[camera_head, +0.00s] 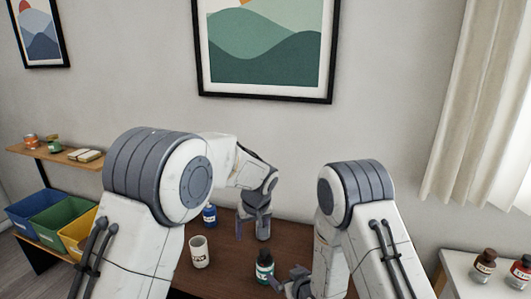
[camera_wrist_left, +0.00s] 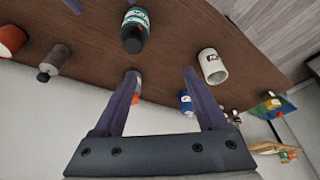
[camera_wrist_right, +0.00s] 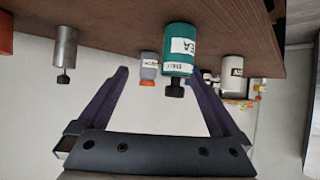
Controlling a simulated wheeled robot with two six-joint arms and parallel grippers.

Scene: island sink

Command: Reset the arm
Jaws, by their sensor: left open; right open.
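My left gripper (camera_head: 252,237) is open and empty, fingers pointing down over the back of the brown table; it also shows in the left wrist view (camera_wrist_left: 162,72). My right gripper (camera_head: 288,281) is lower, near a dark green bottle (camera_head: 264,266); its spread fingers hold nothing in the right wrist view (camera_wrist_right: 165,75). Part of it is hidden by my right arm. The green bottle shows in the left wrist view (camera_wrist_left: 134,30) and the right wrist view (camera_wrist_right: 178,55), standing apart from the fingers.
A white cup (camera_head: 199,252) and a blue bottle (camera_head: 209,216) stand left of my left gripper. A grey bottle (camera_wrist_left: 50,67) and an orange one (camera_wrist_left: 11,41) show in the left wrist view.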

